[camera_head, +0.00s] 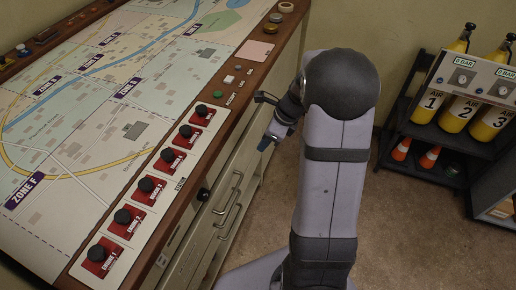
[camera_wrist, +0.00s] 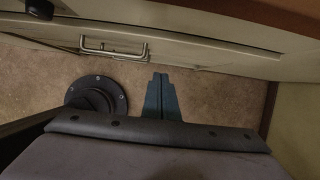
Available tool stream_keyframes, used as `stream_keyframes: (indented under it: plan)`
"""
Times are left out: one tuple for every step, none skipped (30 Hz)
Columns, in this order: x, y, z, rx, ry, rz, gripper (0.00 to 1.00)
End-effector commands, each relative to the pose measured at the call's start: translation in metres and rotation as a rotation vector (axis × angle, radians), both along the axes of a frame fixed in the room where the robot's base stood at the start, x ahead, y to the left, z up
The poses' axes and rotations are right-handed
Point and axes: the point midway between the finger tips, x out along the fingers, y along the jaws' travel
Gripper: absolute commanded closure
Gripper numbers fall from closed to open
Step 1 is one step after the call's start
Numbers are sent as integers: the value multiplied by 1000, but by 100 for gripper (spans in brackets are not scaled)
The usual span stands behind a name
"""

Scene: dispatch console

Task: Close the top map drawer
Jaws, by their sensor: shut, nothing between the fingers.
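The map drawers are pale fronts with metal bar handles in the side of the console, below its wooden edge. In the head view the upper handle (camera_head: 228,193) shows, with others under it. How far the top drawer stands out is hard to tell from here. In the wrist view a pale drawer front (camera_wrist: 215,57) with a bar handle (camera_wrist: 113,47) runs across the top. My gripper (camera_head: 264,145) is beside the console's right edge, near the far end of the drawers. In the wrist view my gripper (camera_wrist: 160,76) is shut and empty, its tips just short of the drawer front.
The map console (camera_head: 120,90) has a row of red switch plates (camera_head: 150,188) with black knobs along its edge. A dark rack (camera_head: 450,135) with yellow air cylinders stands at the right. The floor (camera_head: 400,235) between them is clear.

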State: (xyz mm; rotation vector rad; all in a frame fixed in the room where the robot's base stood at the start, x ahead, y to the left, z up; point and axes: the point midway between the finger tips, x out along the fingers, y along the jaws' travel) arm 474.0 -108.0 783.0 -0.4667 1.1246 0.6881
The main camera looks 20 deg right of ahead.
Motion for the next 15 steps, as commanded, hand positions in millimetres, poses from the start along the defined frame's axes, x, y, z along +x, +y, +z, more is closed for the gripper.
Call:
stream_keyframes:
  plan:
    - [-1, -2, 7, 0, -1, -1, 100]
    - [-2, -3, 10, 1, -1, -2, 100]
    - [-3, -4, 13, 0, -2, -2, 100]
    - [-4, -4, 15, 0, -1, -1, 100]
    - [-4, -5, 17, 1, 0, -1, 100]
    - [-5, -5, 18, 1, 1, 0, 100]
    - [-6, -6, 19, 1, 1, 0, 100]
    - [-6, -6, 20, 1, 1, 0, 100]
    - [-6, -6, 21, 1, 1, 0, 100]
    - [-6, -6, 21, 1, 1, 0, 100]
    - [-6, -6, 21, 1, 1, -1, 100]
    - [-7, -7, 21, 1, 1, -3, 100]
    - [-7, -8, 21, 1, 1, -6, 100]
    - [-8, -11, 20, 1, 1, -11, 100]
    - [-9, -16, 19, 1, 1, -23, 100]
